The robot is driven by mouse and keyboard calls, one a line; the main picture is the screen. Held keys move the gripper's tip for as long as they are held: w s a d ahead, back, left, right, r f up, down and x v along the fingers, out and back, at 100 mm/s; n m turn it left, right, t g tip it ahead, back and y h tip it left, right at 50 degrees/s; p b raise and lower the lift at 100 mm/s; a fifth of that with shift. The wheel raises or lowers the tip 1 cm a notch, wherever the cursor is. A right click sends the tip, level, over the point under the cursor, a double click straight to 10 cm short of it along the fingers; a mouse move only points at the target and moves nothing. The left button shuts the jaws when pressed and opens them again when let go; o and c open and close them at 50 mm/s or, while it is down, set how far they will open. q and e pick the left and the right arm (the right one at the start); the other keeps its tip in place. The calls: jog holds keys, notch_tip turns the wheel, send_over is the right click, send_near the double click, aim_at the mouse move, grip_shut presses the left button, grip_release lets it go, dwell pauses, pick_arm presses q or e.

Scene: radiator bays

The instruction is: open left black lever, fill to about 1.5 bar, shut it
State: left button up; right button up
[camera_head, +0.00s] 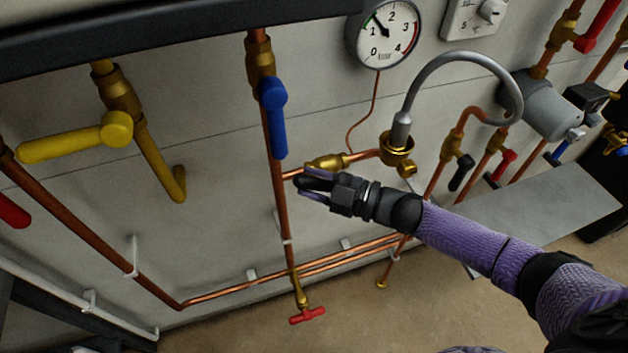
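My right gripper (306,186) is at the left brass valve (328,162) on the copper pipe, left of the hose's lower end. Dark shapes fill the space between its fingers. I cannot tell whether they are finger pads or the left black lever, which does not show clearly. Another black lever (461,173) hangs tilted on a valve to the right. The round pressure gauge (384,34) is at the top, its needle between 1 and 2, near 1.5. The grey braided hose (458,56) arches above the valves. My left gripper is out of view.
A blue lever (273,118) hangs just left of my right gripper. A yellow lever (75,143) is farther left. A red tap (307,315) is low on the pipe. A grey pump (547,105) and a flat grey panel (545,212) are on the right.

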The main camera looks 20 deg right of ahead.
grip_shut()
dwell(1.1)
